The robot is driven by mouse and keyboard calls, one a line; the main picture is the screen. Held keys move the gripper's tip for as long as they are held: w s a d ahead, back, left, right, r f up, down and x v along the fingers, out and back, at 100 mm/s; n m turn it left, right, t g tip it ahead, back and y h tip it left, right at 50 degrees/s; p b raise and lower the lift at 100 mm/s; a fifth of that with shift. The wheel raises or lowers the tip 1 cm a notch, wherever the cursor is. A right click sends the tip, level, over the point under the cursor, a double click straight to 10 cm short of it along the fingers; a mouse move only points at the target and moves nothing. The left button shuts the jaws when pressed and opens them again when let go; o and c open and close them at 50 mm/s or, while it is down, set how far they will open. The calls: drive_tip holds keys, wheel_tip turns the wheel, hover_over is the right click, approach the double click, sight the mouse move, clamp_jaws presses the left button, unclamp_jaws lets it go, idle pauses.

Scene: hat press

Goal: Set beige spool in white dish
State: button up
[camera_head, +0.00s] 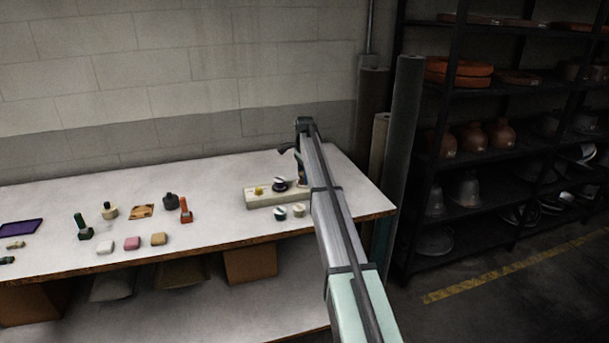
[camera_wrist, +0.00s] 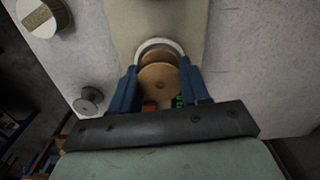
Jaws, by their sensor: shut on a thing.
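The beige spool (camera_wrist: 160,80), tan-brown in this light, is between the two blue fingers of my gripper (camera_wrist: 160,94) in the wrist view. My gripper is shut on it. The white dish (camera_wrist: 158,42) shows as a pale curved rim just beyond the spool, on the beige board. The spool overlaps the dish, and the rest of the dish is hidden; I cannot tell whether the spool touches its floor. In the head view my gripper (camera_head: 301,172) is low over the right end of the board, and my arm hides the spool and dish.
The beige board (camera_head: 262,200) also holds a yellow piece (camera_head: 259,190) and a dark piece with a white top (camera_head: 280,183). Two small round pieces (camera_head: 280,212) (camera_head: 299,210) stand in front of it. Several blocks and tools lie left, including a red-orange one (camera_head: 185,211).

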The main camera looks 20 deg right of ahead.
drive_tip(key=shift+f, duration=0.35)
idle(0.3)
drive_tip(key=o, duration=1.1)
